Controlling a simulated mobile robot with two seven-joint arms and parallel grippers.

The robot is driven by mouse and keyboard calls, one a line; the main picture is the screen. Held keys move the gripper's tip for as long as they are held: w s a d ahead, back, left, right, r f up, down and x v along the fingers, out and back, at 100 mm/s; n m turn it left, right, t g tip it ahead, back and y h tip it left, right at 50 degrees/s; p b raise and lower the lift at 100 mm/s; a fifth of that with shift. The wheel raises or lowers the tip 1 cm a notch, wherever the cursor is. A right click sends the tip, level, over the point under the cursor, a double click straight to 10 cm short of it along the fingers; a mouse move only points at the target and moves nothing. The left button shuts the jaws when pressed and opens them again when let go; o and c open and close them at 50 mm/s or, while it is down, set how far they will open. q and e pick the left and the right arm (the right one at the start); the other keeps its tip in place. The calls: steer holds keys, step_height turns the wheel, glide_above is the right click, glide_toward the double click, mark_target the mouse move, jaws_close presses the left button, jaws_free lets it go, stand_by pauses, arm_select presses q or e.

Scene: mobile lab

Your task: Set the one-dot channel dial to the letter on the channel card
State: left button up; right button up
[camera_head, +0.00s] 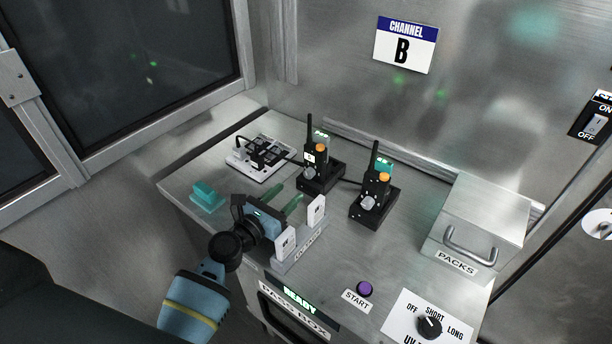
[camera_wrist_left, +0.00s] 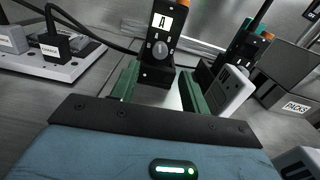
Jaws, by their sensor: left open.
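The channel card (camera_head: 405,45) on the back wall reads B. Two black radios stand in chargers on the bench: the left radio (camera_head: 322,156) and the right radio (camera_head: 380,186). Each has an orange top knob and a grey front dial. My right gripper is not in view.
A white power strip (camera_head: 258,172) with plugs and cables lies at the back left. A rack with white upright pieces (camera_head: 285,244) stands close beside my left gripper. A PACKS box (camera_head: 480,213) is at the right. A purple START button (camera_head: 364,288) is in front.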

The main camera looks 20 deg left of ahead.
mark_target(307, 176)
arm_select(q)
steer(key=shift+b+x, duration=0.5)
steer(key=shift+x, duration=3.45)
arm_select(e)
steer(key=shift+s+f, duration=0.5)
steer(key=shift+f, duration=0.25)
arm_select(q)
steer(key=c, duration=1)
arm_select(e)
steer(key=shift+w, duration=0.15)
